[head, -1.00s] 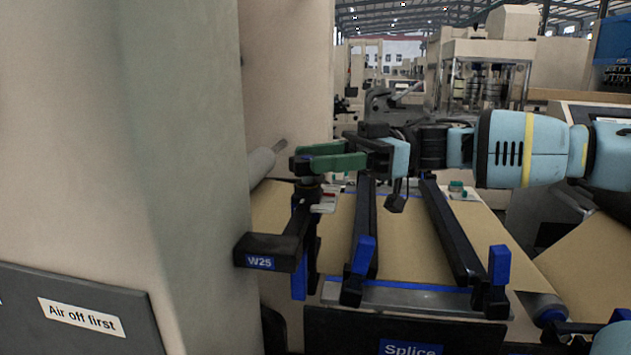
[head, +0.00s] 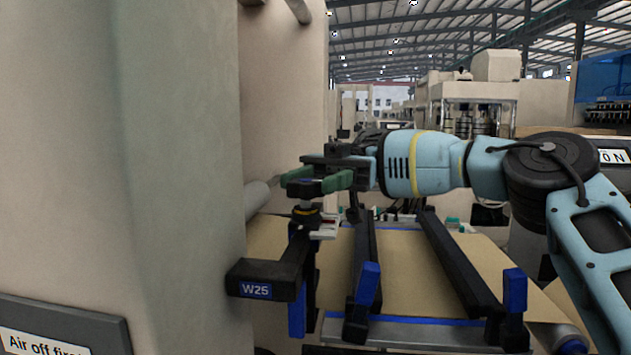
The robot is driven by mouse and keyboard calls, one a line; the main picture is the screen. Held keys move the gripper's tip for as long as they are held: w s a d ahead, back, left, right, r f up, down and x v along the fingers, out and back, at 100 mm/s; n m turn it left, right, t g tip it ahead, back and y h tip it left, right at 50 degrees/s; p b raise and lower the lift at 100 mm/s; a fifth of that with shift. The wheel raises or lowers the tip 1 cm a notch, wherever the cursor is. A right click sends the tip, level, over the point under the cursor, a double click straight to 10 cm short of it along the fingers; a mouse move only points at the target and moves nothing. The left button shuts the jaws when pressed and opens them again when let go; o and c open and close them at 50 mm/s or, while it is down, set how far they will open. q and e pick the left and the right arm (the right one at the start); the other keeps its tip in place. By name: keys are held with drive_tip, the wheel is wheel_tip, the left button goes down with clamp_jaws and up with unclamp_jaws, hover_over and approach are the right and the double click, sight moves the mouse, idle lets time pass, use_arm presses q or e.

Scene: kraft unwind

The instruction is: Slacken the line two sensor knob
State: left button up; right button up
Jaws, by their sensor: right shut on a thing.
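My right gripper (head: 309,184) comes in from the right with its green-padded fingers around a dark knob (head: 305,188). It is shut on the knob, which is mostly hidden between the fingers. The knob sits on top of a short upright stem with a yellowish ring (head: 305,214), above a black bracket (head: 263,279) labelled W25. I cannot read any line number on the knob. My left gripper is not in view.
A large beige machine column (head: 170,150) fills the left side. Below are a brown paper web (head: 420,265), black bars with blue end pieces (head: 367,284) and a metal edge. A sign (head: 45,345) is on the column. Other machines stand behind.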

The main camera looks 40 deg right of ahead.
drive_tip(key=shift+f, duration=0.35)
drive_tip(key=o, duration=1)
drive_tip(key=shift+w+r, duration=0.1)
drive_tip(key=shift+r, duration=0.2)
wheel_tip(320, 180, up, 3)
drive_tip(key=shift+r, duration=0.2)
drive_tip(key=s+a+r+b, duration=0.1)
drive_tip(key=s+a, duration=0.7)
drive_tip(key=s, duration=0.5)
drive_tip(key=shift+s+a+r, duration=0.15)
drive_tip(key=shift+s+a, duration=0.15)
